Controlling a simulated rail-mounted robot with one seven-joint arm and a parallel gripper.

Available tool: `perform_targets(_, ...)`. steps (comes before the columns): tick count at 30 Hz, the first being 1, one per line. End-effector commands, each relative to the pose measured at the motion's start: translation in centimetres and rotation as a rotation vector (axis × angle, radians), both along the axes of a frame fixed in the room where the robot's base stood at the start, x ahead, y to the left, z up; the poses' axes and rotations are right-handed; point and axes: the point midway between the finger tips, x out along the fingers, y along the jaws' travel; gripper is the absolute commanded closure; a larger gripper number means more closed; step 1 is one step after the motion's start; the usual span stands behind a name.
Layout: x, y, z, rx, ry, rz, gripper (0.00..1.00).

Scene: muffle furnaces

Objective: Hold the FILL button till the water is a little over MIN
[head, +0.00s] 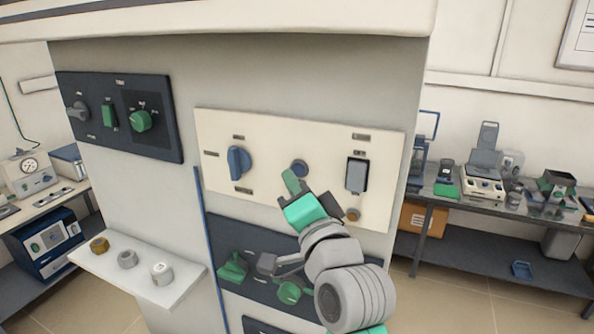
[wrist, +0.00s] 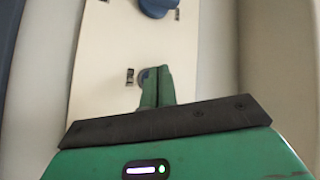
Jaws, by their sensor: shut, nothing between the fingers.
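A cream panel (head: 270,130) on the grey wall carries a round blue-grey button (head: 299,167) at its middle; its label is too small to read, so I cannot confirm it is FILL. My gripper (head: 289,177) is shut and empty, its green fingertips just below and left of that button. In the wrist view the closed fingertips (wrist: 155,72) partly cover the round blue button (wrist: 144,77). I cannot tell whether they touch or press it. No water level or MIN mark can be made out.
The cream panel also has a blue knob (head: 238,163), a grey covered switch (head: 356,174) and a small brown button (head: 352,214). A dark panel (head: 222,222) with green handles is below. A white shelf (head: 150,285) with several knobs juts out at lower left.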

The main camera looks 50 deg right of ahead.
Motion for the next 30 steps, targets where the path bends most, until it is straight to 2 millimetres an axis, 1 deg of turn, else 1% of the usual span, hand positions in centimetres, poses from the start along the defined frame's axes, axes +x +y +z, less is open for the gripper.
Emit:
perform_targets(20,0.01,-0.02,0.00,0.000,0.000,0.000,1.00)
perform_targets(30,0.30,-0.82,0.01,-0.001,0.000,0.000,1.00)
